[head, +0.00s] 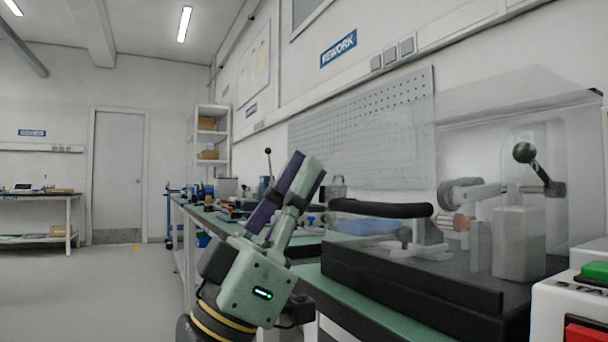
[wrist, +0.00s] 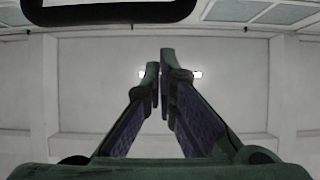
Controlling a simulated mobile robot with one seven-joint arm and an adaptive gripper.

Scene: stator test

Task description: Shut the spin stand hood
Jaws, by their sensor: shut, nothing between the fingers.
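The spin stand (head: 497,230) is at the right of the head view, on a black base (head: 415,280). Its clear hood (head: 575,130) surrounds the machine parts. A black bar handle (head: 380,208) is at the hood's left side, above the base. I cannot tell whether the hood's lower rim meets the base. My gripper (head: 308,165) is left of the handle in the picture, pointing up and slightly right, and looks apart from it. In the wrist view my gripper (wrist: 158,66) is shut and empty, with the ceiling behind it.
A green-topped bench (head: 350,312) runs back along the wall, with several tools and parts on it. A control box with a green button (head: 594,270) is at the lower right. A dark rounded bar (wrist: 110,14) crosses the wrist view's top.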

